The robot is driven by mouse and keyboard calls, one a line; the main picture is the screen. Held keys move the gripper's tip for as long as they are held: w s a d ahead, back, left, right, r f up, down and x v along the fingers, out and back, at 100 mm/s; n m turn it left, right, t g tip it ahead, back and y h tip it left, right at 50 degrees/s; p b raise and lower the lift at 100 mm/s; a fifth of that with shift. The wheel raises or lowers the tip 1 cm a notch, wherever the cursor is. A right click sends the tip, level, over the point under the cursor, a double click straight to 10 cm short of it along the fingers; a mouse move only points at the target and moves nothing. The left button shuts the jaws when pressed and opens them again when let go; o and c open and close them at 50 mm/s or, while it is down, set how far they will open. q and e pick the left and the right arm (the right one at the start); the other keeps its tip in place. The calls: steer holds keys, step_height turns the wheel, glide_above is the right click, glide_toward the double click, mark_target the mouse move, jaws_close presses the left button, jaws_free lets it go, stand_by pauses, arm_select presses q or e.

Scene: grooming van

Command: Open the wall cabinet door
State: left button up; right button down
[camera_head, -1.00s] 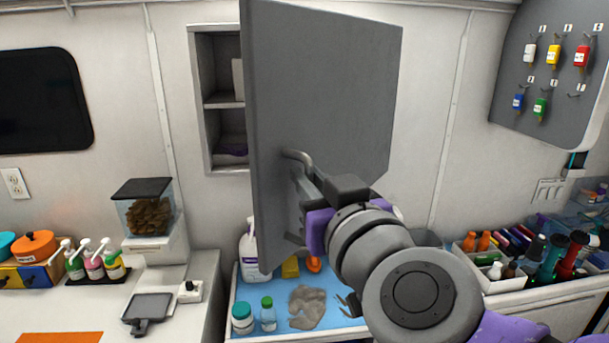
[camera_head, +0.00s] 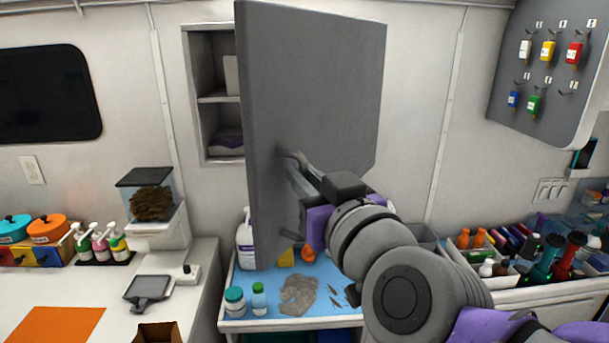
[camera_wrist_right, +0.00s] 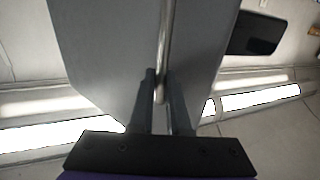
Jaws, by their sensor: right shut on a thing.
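The wall cabinet (camera_head: 196,100) hangs on the back wall with its grey door (camera_head: 325,85) swung well out from the opening. Two shelf spaces show to the left of the door, with folded purple and grey cloth on the lower one. The door hides the rest of the inside. My right gripper (camera_head: 304,190) is at the bar handle (camera_head: 292,158) on the door's outer face. In the right wrist view, the fingers of my right gripper (camera_wrist_right: 160,88) are closed around the handle bar (camera_wrist_right: 167,40). My left gripper is not in view.
Below the door is a blue-lined tray (camera_head: 262,312) with bottles and a grey-brown cloth. A counter (camera_head: 205,262) with a treat dispenser (camera_head: 152,200) stands left. A bin of bottles (camera_head: 480,245) stands right. A key board (camera_head: 550,70) hangs at upper right.

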steer(key=shift+r, duration=0.15)
steer(key=c, duration=0.9)
jaws_free()
steer(key=shift+w, duration=0.1)
steer(key=shift+s+d, duration=0.1)
steer(key=shift+s, duration=0.15)
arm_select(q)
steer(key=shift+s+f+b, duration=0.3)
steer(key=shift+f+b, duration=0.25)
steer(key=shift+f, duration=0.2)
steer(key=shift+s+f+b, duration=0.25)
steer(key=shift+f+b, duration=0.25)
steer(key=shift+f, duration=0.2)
arm_select(e)
steer(key=shift+v, duration=5.15)
